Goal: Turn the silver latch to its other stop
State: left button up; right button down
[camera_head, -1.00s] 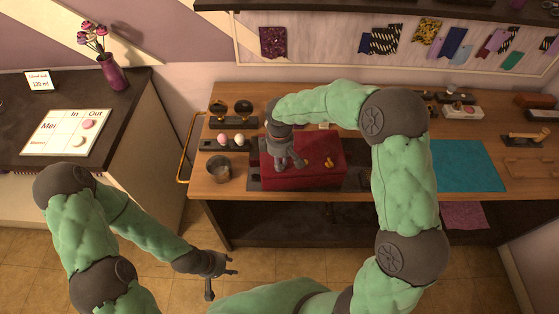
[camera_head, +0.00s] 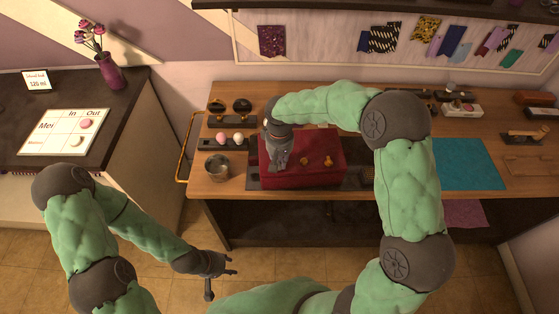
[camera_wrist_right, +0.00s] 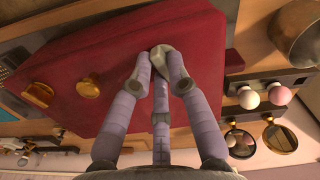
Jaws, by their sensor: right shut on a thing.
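The silver latch (camera_wrist_right: 160,53) sits on the face of a red box (camera_head: 327,145), near one edge of it in the right wrist view. My right gripper (camera_wrist_right: 160,62) is over the box with its fingertips closed around the latch, which is partly hidden between them. In the head view my right gripper (camera_head: 279,165) covers the latch, so its angle is hard to read there. My left gripper (camera_head: 228,266) hangs open and empty in front of the bench, well away from the box.
Two brass knobs (camera_wrist_right: 38,94) (camera_wrist_right: 89,88) are on the same red face, beside the latch. A metal pot (camera_head: 217,168) and a holder with a pink and a white bulb (camera_head: 222,138) stand left of the box. A teal mat (camera_head: 467,165) lies to the right.

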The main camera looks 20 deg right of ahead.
jog(key=shift+m, duration=0.6)
jog(key=c, duration=1.2)
grip_release()
jog(key=shift+r, duration=0.1)
notch_tip(320, 180, up, 12)
jog(key=shift+f, duration=0.1)
